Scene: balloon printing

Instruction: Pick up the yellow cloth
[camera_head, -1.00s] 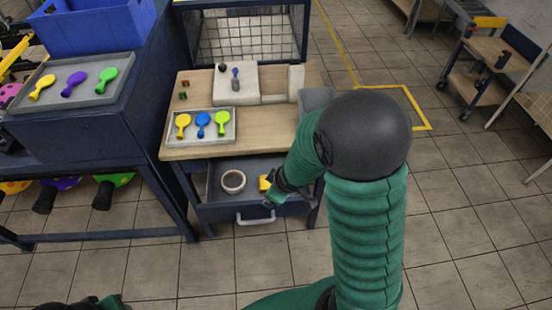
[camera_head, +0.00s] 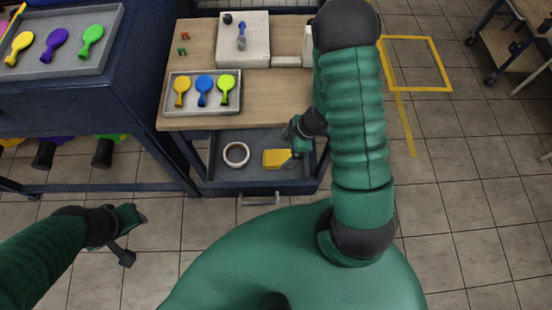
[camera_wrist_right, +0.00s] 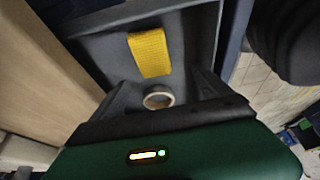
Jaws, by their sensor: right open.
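The yellow cloth (camera_head: 276,158) lies flat in the open drawer (camera_head: 262,176) under the wooden worktop. It also shows in the right wrist view (camera_wrist_right: 150,52), ahead of the fingers. My right gripper (camera_head: 293,140) is above the drawer, just right of the cloth; in the right wrist view its fingers (camera_wrist_right: 165,88) are spread apart and hold nothing. My left gripper (camera_head: 137,228) is at the lower left of the head view, over the floor, with its two fingers apart and nothing between them.
A tape roll (camera_head: 236,154) lies in the drawer left of the cloth. A blue bench (camera_head: 140,110) stands on the left. Floor in front is clear.

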